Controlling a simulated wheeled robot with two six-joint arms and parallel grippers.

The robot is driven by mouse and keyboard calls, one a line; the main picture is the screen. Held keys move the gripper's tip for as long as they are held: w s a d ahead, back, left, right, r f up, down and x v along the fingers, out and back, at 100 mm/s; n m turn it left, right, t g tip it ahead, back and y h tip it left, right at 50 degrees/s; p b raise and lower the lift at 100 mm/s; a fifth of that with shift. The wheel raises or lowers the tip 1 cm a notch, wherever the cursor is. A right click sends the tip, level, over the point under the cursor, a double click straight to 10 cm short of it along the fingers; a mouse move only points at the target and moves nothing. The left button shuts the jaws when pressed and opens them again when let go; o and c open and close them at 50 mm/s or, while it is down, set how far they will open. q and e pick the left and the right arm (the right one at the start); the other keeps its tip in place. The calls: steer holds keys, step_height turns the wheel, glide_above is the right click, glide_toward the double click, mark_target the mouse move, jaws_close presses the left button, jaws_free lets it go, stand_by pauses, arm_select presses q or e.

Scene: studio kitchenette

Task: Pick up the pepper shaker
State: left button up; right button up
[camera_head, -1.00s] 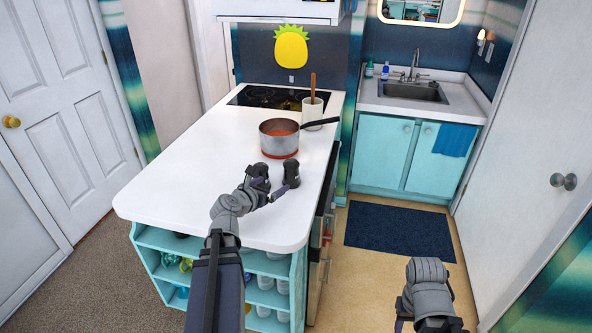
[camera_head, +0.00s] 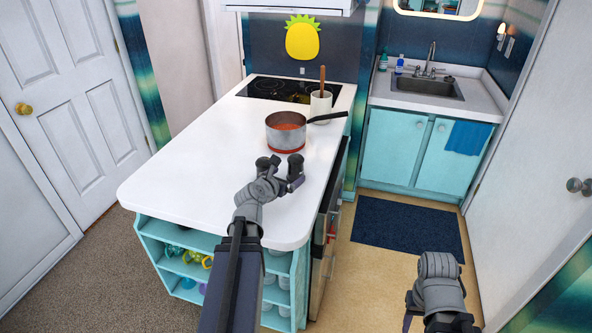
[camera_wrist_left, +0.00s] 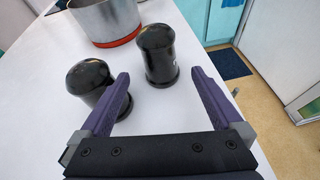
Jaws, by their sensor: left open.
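Two dark, round-topped shakers stand upright on the white counter, just in front of the pot. The left shaker (camera_head: 263,163) and the right shaker (camera_head: 295,163) look alike, and I cannot read which holds pepper. My left gripper (camera_head: 284,180) is open and empty at the near side of the shakers. In the left wrist view the right shaker (camera_wrist_left: 157,54) stands ahead of the gap between the fingertips (camera_wrist_left: 162,78). The left shaker (camera_wrist_left: 89,82) is partly hidden behind the left finger. My right arm (camera_head: 438,285) hangs over the floor at lower right; its fingers are unclear.
A steel pot (camera_head: 286,133) with red contents stands close behind the shakers, its dark handle pointing right. A white crock (camera_head: 321,103) with a wooden utensil stands behind it, near the cooktop (camera_head: 282,89). The counter (camera_head: 190,165) to the left is clear.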

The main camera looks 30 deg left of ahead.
mark_target(293, 172)
arm_select(q)
steer(key=b+x, duration=0.2)
steer(key=x, duration=0.4)
steer(key=shift+w, duration=0.1)
steer(key=shift+b+x, duration=1.2)
steer(key=shift+x, duration=1.45)
steer(key=shift+f, duration=0.15)
steer(key=shift+c, duration=0.2)
steer(key=c, duration=1.5)
